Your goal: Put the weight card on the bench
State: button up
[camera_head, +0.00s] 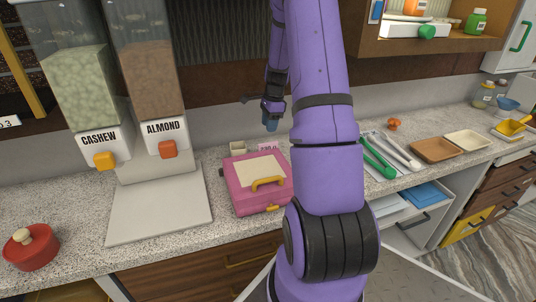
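A small pale pink card with dark print (267,147) stands behind the pink case; the print is too small to read, so I cannot tell for sure that it is the weight card. The speckled bench top (80,222) runs across the view. My gripper (262,112) is above the bench behind the pink case, small and dark, partly beside my purple arm. A small blue piece shows at its lower end; I cannot tell whether it is a fingertip or something held. My arm hides part of the bench.
A pink case (240,193) with a yellow handle sits below the gripper. Cashew (100,142) and almond (163,135) dispensers, a grey plate (160,212) and a red pot (31,249) are left. Green tongs (377,158) and trays (438,150) lie right.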

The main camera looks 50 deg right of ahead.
send_over(268, 148)
notch_tip(268, 148, down, 6)
jog(key=shift+w+d+r, duration=0.1)
jog(key=shift+w+f, duration=0.1)
jog(key=shift+f, duration=2.55)
grip_shut()
